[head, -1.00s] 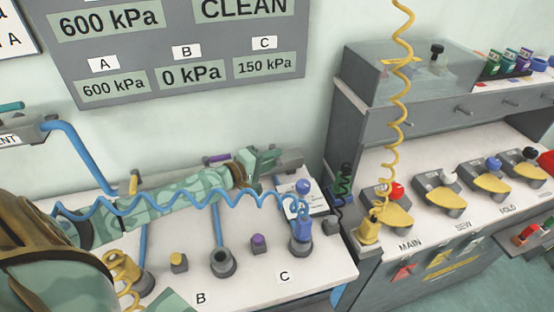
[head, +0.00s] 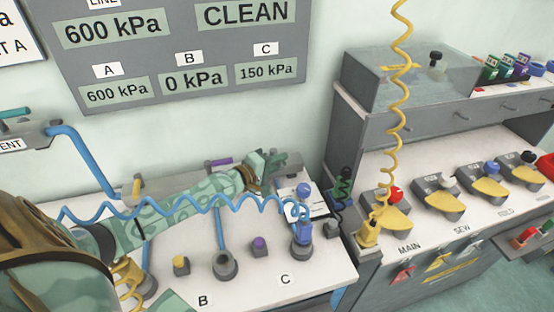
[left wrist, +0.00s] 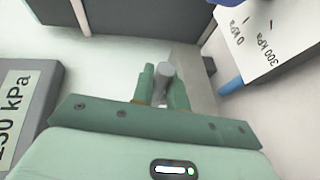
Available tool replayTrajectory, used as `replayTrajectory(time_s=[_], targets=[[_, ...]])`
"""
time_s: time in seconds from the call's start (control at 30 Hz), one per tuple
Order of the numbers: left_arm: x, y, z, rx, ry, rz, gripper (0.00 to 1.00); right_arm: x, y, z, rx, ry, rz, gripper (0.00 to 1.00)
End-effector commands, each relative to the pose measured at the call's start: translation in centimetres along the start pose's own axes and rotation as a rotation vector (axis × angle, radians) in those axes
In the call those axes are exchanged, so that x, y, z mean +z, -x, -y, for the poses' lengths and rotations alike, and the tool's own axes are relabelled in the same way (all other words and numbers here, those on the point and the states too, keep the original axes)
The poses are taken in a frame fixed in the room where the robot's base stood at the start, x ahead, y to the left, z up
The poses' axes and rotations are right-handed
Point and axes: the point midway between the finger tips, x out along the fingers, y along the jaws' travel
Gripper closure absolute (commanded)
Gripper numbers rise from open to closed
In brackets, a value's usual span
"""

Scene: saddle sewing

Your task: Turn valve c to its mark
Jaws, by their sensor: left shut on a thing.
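My left gripper (head: 277,160) reaches across the back of the white bench to the pipe end above the C label (head: 285,280). In the left wrist view its green fingers (left wrist: 162,88) are shut on a grey rod-like handle (left wrist: 164,70), which I take to be valve c's handle. The fingers hide most of the valve. The C readout (head: 266,70) shows 150 kPa. A white card (left wrist: 268,40) in the left wrist view carries 0 kPa and 300 kPa marks. The valve's own mark cannot be made out. My right gripper does not show.
A coiled blue hose (head: 180,208) runs in front of my left forearm to a blue-topped fitting (head: 302,235). A purple valve handle (head: 221,162) lies left of the gripper. A grey cabinet (head: 345,130) stands close on the right.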

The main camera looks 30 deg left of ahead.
Motion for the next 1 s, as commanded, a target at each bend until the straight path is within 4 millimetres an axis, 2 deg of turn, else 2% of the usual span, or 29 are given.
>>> replayTrajectory(time_s=[0.03,0.3,0.5,0.7,1.0], targets=[[0.1,0.1,-0.6,-0.003,0.009,-0.017,1.00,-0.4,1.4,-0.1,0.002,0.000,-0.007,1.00],[0.4,-0.5,-1.2,-0.016,0.037,-0.169,1.00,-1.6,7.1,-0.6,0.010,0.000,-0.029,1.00],[0.7,-1.3,-1.0,-0.030,0.070,-0.339,1.00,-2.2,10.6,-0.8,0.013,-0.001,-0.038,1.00],[0.7,-2.2,-0.6,-0.042,0.099,-0.498,1.00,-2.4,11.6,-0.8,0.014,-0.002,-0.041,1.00],[0.4,-2.9,-0.4,-0.055,0.126,-0.664,1.00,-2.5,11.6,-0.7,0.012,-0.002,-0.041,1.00]])
